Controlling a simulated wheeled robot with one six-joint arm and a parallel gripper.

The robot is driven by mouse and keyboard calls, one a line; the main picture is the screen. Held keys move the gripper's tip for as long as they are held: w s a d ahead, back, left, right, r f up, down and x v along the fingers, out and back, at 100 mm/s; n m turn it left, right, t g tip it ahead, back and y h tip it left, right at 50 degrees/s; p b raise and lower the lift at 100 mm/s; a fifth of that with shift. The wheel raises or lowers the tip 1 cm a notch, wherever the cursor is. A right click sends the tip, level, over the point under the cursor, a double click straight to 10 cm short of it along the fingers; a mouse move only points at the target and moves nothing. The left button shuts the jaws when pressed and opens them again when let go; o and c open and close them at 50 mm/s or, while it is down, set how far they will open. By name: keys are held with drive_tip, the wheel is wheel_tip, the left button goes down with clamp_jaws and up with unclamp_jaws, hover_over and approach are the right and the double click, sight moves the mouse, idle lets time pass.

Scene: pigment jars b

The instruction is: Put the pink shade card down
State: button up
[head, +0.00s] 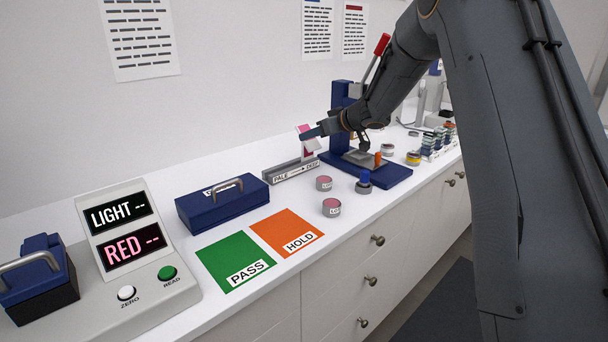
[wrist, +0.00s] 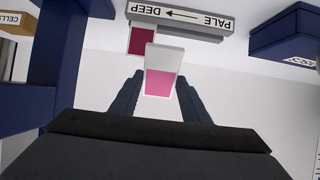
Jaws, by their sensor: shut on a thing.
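The pink shade card (wrist: 160,83), pink with a white end, is between the two fingers of my gripper (wrist: 159,77) in the wrist view. My gripper is shut on it. The card rack (wrist: 196,17), a grey bar marked PALE and DEEP with an arrow, lies just beyond the card; a dark red card (wrist: 142,41) is at its DEEP end. In the head view my gripper (head: 314,134) is above the right end of the rack (head: 284,173). The cards overlap there with the fingers, and I cannot tell whether the held card touches the rack.
A blue press with a red lever (head: 374,172) stands right of the rack, and a blue case (head: 222,207) left of it. Green PASS (head: 230,258) and orange HOLD (head: 284,228) mats lie nearer.

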wheel_tip(320, 180, down, 10)
drive_tip(key=shift+f+p, duration=0.15)
drive_tip(key=shift+p, duration=0.25)
drive_tip(key=shift+f, duration=0.1)
drive_tip(key=o, duration=1)
